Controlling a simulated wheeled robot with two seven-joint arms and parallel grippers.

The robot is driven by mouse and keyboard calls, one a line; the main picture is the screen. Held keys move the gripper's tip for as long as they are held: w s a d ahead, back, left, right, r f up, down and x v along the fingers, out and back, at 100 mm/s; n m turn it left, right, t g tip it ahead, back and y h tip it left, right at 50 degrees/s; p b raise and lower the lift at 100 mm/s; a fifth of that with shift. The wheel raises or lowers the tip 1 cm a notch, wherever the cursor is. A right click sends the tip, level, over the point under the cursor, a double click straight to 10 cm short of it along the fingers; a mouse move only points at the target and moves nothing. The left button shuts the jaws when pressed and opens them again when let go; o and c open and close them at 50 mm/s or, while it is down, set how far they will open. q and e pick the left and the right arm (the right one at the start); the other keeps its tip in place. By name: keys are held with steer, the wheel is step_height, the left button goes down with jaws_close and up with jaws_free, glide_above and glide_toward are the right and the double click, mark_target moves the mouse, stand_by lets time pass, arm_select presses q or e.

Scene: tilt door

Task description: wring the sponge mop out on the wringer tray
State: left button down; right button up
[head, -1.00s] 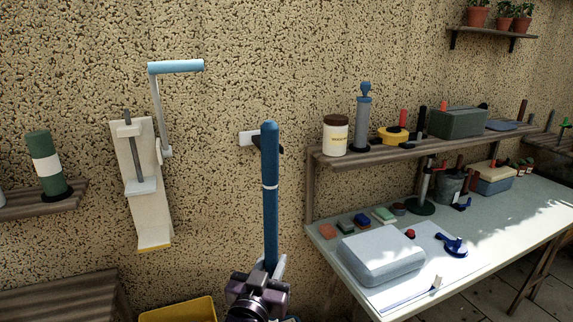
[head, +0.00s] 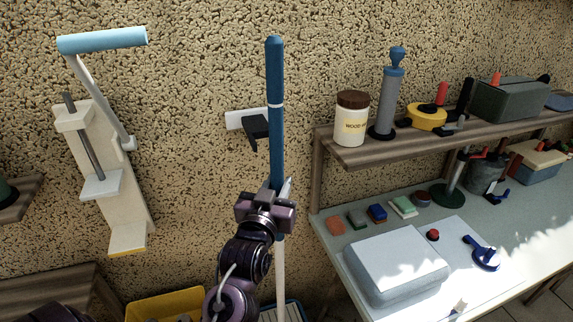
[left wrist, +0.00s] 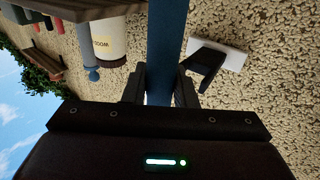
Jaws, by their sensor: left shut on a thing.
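The mop's long handle stands nearly upright in the head view, with a blue upper part (head: 275,75), a white band and a pale lower pole (head: 280,265). My left gripper (head: 279,190) is shut around the handle below the band. In the left wrist view the blue handle (left wrist: 167,45) runs between the fingers of that gripper (left wrist: 159,88). The sponge head is out of sight. A blue-rimmed, ribbed white piece (head: 294,312) shows at the bottom edge, perhaps the wringer tray; most of it is cut off. My right gripper is not in view.
A wall bracket (head: 256,127) is just behind the handle. A crank-arm wall fixture (head: 119,195) is at left, above a yellow bin (head: 165,304). A shelf (head: 345,157) and workbench (head: 425,210) with several items stand at right.

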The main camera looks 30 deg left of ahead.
arm_select(q)
steer(key=shift+w+a+r, duration=0.1)
steer(key=shift+w+r, duration=0.1)
steer(key=shift+w, duration=0.15)
steer(key=shift+s+r, duration=0.15)
steer(key=shift+s, duration=0.05)
steer(key=shift+w+p, duration=0.1)
steer(key=shift+p, duration=0.3)
steer(key=shift+w+a, duration=0.5)
steer(key=shift+a, duration=0.05)
steer(key=w+a+p, duration=0.1)
steer(key=w+a, duration=0.5)
steer(key=a, duration=0.2)
steer(key=shift+w, duration=0.4)
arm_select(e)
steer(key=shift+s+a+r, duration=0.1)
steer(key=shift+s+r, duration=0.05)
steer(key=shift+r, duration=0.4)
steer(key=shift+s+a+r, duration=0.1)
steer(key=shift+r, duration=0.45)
